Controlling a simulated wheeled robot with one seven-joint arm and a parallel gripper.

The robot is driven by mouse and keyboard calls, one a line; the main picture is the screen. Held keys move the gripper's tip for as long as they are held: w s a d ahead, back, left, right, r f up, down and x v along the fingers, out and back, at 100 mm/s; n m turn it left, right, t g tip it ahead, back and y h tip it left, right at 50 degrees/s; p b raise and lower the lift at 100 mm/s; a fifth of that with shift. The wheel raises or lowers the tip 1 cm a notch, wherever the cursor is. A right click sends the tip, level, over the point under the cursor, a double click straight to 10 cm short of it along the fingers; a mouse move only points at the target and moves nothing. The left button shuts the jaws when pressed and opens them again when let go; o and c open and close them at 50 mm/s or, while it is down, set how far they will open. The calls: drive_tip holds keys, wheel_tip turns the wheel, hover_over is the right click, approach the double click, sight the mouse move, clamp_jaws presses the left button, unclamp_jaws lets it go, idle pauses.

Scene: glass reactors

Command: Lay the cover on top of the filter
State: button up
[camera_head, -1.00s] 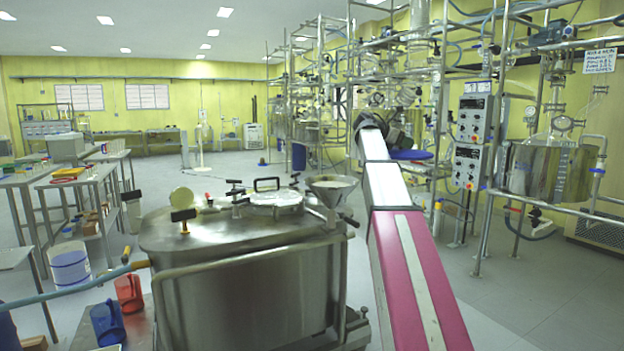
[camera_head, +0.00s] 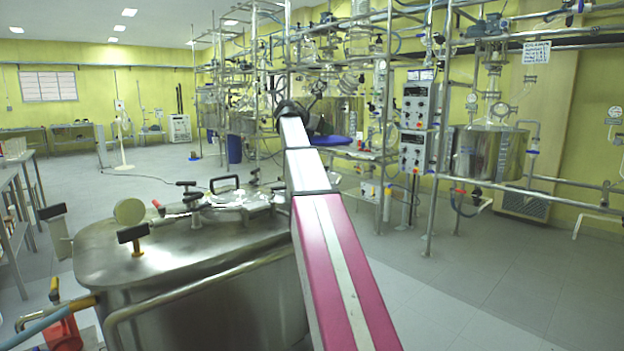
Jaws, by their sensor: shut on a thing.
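A flat round blue disc (camera_head: 333,140), which looks like the cover, is at the far end of my outstretched arm. My gripper (camera_head: 318,122) is small and dark there, and is shut on the disc's edge. The fingers are too small and too partly hidden to show the exact grip. The disc is roughly level and held in the air, with pipework behind it. I cannot tell for sure which thing is the filter.
A large steel tank (camera_head: 190,262) with valves and a lid handle (camera_head: 225,183) stands left of my arm. Glass reactors on pipe frames fill the back, with a steel reactor (camera_head: 488,152) at right. Open floor (camera_head: 500,270) lies right of my arm.

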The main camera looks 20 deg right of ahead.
drive_tip(key=s+a+f, duration=0.7)
drive_tip(key=s+f, duration=0.2)
drive_tip(key=f, duration=0.1)
drive_tip(key=shift+f, duration=0.3)
drive_tip(key=shift+s+a+f, duration=0.1)
drive_tip(key=shift+f, duration=0.1)
drive_tip(key=o, duration=1)
